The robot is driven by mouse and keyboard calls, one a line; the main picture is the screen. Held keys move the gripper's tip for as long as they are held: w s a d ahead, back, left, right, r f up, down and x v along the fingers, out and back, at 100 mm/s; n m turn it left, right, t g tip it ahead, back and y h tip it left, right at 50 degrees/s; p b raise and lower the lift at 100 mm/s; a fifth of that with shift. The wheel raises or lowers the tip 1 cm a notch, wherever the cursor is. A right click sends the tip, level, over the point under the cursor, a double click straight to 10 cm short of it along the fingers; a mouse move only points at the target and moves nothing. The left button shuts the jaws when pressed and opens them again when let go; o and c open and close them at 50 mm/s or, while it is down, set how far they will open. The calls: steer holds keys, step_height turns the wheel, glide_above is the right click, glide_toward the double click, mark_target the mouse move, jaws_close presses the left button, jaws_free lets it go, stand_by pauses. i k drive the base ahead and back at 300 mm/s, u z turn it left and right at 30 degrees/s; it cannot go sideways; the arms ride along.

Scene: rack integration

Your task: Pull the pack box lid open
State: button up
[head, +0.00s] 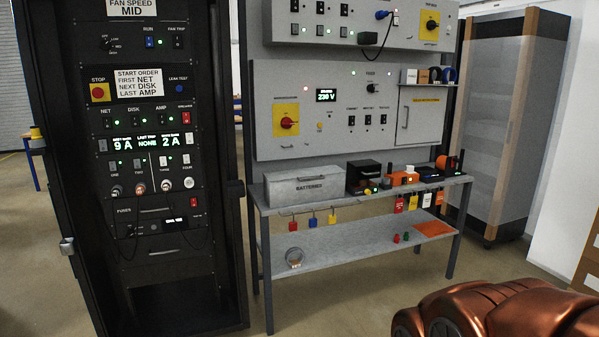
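Copper-coloured links of my arm fill the lower right corner, well to the right of the box and nearer to me. My gripper's fingers are not in the picture.
The workbench (398,196) carries a black box (362,177) and several small devices right of the grey box. Tags hang from its front edge. A control panel (268,97) rises behind. A tall black rack (172,262) stands close on the left. Floor before the bench is clear.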

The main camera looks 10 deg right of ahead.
mark_target(321, 171)
steer(key=i, duration=0.8)
steer(key=u, duration=0.65)
steer(key=i, duration=1.85)
steer(key=z, duration=0.25)
